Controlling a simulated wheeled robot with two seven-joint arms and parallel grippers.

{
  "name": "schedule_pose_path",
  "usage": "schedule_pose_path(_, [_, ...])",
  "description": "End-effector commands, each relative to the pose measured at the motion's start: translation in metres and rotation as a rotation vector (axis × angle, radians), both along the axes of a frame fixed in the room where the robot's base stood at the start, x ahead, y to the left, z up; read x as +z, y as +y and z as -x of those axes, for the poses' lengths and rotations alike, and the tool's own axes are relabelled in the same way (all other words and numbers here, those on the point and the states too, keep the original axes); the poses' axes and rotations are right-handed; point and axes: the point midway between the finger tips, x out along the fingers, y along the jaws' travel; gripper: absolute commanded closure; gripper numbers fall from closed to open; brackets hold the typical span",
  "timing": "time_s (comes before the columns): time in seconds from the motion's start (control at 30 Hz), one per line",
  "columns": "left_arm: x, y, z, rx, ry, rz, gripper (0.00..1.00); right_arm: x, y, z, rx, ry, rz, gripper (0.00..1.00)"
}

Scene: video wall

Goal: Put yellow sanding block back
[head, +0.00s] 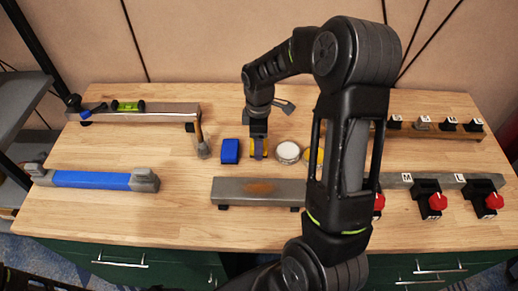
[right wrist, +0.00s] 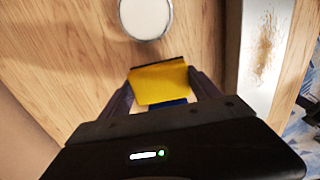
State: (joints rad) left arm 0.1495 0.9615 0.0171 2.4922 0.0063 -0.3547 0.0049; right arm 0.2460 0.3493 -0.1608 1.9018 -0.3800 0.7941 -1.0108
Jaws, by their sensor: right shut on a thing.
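The yellow sanding block (right wrist: 158,84) is between the fingers of my right gripper (right wrist: 163,88) in the right wrist view, with a dark strip along its far edge. In the head view my right gripper (head: 259,150) points down at the middle of the bench, between a blue block (head: 231,151) and a round white-topped container (head: 288,152). The gripper is shut on the yellow block and mostly hides it there. I cannot tell whether the block touches the bench. My left gripper is not in view.
A rusty steel bar (head: 258,191) lies in front of the gripper. A hammer (head: 201,138) stands left of the blue block. Red-knobbed fixtures (head: 436,201) are at the right. A yellow thing (head: 320,156) is partly behind my arm. The wooden bench (head: 185,215) has clear room at front left.

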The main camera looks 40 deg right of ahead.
Motion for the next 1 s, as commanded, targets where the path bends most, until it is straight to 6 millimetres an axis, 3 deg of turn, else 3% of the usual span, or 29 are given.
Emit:
schedule_pose_path(0.3, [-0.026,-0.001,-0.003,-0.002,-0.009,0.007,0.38,-0.039,0.000,0.000,0.000,0.001,-0.001,0.66])
schedule_pose_path(0.7, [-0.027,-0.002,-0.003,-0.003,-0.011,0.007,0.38,-0.041,0.000,0.000,0.000,0.000,0.000,0.66])
schedule_pose_path(0.73, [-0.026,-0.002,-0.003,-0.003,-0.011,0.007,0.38,-0.041,0.000,0.000,0.000,0.000,0.000,0.27])
schedule_pose_path(1.0, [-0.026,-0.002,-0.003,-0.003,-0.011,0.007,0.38,-0.040,0.000,0.000,0.000,0.000,0.000,0.06])
